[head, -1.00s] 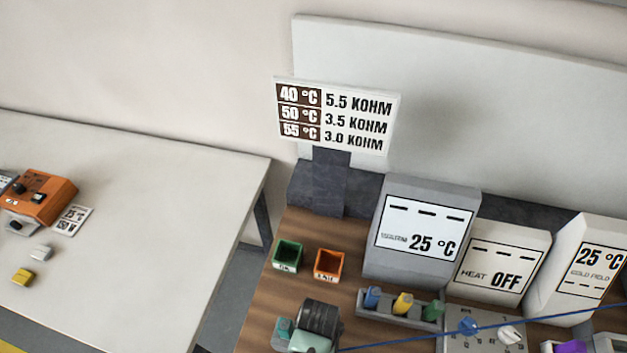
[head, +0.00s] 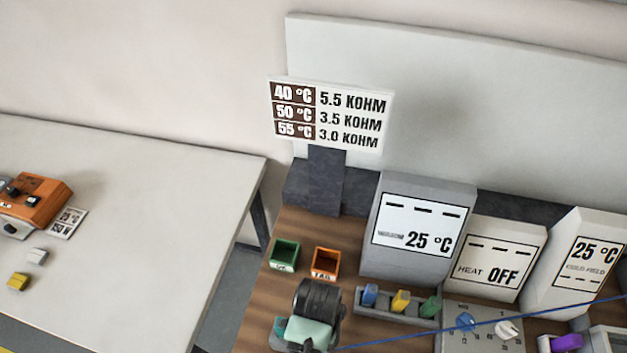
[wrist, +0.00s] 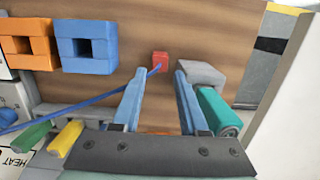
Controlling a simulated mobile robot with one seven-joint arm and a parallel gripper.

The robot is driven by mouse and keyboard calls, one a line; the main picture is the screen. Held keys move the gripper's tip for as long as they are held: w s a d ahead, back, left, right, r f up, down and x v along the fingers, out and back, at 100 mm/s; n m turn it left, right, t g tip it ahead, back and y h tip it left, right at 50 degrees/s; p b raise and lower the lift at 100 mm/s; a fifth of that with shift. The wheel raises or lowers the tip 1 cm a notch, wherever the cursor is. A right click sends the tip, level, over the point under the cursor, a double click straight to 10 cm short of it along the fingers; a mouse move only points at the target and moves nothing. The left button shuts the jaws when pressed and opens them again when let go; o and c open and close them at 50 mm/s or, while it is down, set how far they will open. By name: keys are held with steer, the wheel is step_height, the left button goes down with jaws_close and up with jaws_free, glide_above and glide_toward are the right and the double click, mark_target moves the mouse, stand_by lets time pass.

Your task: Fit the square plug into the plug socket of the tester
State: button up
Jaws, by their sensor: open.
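A small red square block (wrist: 160,58) with a blue cord running to it lies on the wooden bench in the wrist view; it looks like the square plug. My gripper (wrist: 158,72) is open, its two pale blue fingers apart, with the red block just past and between the tips. I cannot tell how high the fingers are above it. In the head view my wrist stands at the bottom and the fingers and red block are hidden. A grey panel with a blue and a white knob (head: 483,325) may be the tester; its socket is not clear.
A teal cylinder (wrist: 217,110) and grey block (wrist: 203,74) sit close beside the right finger. Orange (wrist: 28,45) and blue (wrist: 88,46) square frames lie left. Green (head: 284,254) and orange (head: 326,263) bins and a tray of coloured pieces (head: 395,313) stand near my wrist.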

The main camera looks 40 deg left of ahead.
steer(key=r, duration=0.5)
steer(key=shift+w+a+r, duration=0.15)
steer(key=shift+w+r, duration=0.2)
